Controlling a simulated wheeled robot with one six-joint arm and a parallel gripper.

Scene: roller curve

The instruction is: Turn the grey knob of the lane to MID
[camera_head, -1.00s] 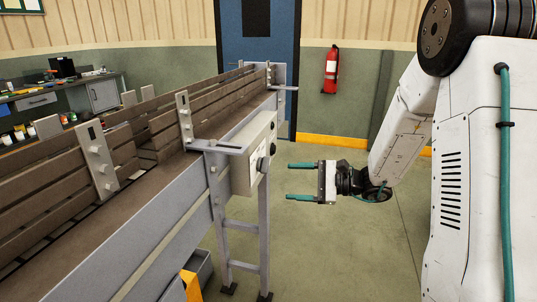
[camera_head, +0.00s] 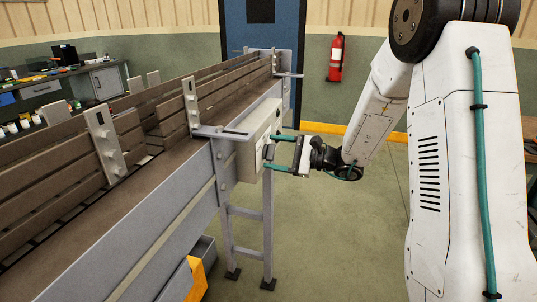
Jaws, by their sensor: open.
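A pale control box (camera_head: 255,145) is fixed to the side of the conveyor lane (camera_head: 150,165). The grey knob (camera_head: 269,151) is on the box's right face, seen nearly edge-on. My gripper (camera_head: 270,152) is open, with its two teal fingers pointing left at the box face. One finger is above the knob and one below it, with the tips close to the face. I cannot tell whether the fingers touch the knob. The knob's setting and any markings cannot be read from this angle.
Metal lane legs (camera_head: 268,225) stand below the box. A grey bin (camera_head: 203,255) with a yellow part sits under the lane. A red fire extinguisher (camera_head: 335,58) hangs on the back wall. A workbench (camera_head: 70,88) stands at the left. The floor right of the legs is clear.

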